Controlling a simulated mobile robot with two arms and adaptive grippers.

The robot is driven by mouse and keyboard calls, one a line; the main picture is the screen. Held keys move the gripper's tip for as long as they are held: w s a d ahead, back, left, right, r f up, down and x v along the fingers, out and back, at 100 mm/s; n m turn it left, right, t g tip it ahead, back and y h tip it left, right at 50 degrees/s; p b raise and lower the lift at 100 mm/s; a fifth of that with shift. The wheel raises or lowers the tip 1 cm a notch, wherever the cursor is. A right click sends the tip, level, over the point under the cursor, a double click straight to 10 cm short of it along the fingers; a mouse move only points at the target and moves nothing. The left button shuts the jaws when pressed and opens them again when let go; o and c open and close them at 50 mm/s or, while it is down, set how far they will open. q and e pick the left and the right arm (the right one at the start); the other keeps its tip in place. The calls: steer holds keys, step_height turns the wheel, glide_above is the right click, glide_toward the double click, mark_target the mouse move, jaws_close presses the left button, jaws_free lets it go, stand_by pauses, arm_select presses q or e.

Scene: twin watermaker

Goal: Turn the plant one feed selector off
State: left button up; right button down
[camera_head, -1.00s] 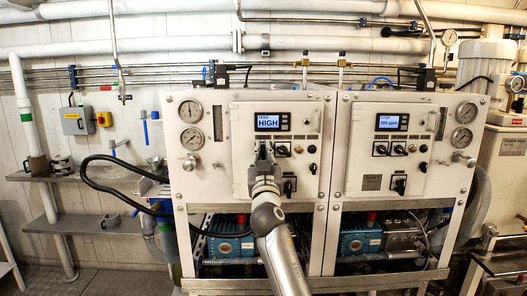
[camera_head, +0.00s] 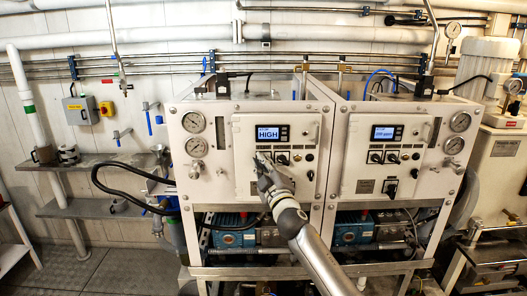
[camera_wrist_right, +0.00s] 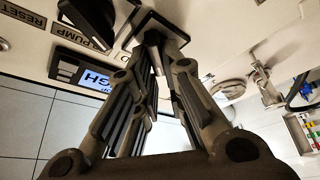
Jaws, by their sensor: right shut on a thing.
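The left cabinet's control panel (camera_head: 243,140) has a lit display (camera_head: 268,133) reading HIGH, with a row of dark selectors below it. My right gripper (camera_head: 261,161) is at the left end of that row and covers the leftmost selector. In the right wrist view my right gripper (camera_wrist_right: 153,52) has its fingers closed together on the dark knob of the feed selector (camera_wrist_right: 154,36), in front of its square plate. The knob's exact angle is hard to read behind the fingers. The display also shows upside down in that view (camera_wrist_right: 80,75). My left gripper is not in view.
A neighbouring dark pump selector (camera_wrist_right: 90,18) sits close beside the fingers. The right cabinet's panel (camera_head: 364,135) has a similar display and knobs. Round gauges (camera_head: 194,122) are left of the first panel. Blue pumps (camera_head: 232,229) sit below.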

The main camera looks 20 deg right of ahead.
steer(key=shift+r+n+y+p, duration=0.3)
steer(key=shift+r+n+p, duration=0.2)
steer(key=shift+n+p, duration=0.65)
steer(key=c, duration=1.5)
jaws_free()
steer(key=shift+w+a+f+g, duration=0.1)
steer(key=shift+w+f+g, duration=0.05)
steer(key=shift+f+g, duration=0.2)
steer(key=s, duration=0.4)
steer(key=s+f, duration=0.1)
steer(key=s, duration=0.3)
steer(key=s+d+f, duration=0.1)
steer(key=s, duration=0.2)
steer(key=shift+s+f, duration=0.1)
steer(key=shift+s, duration=0.3)
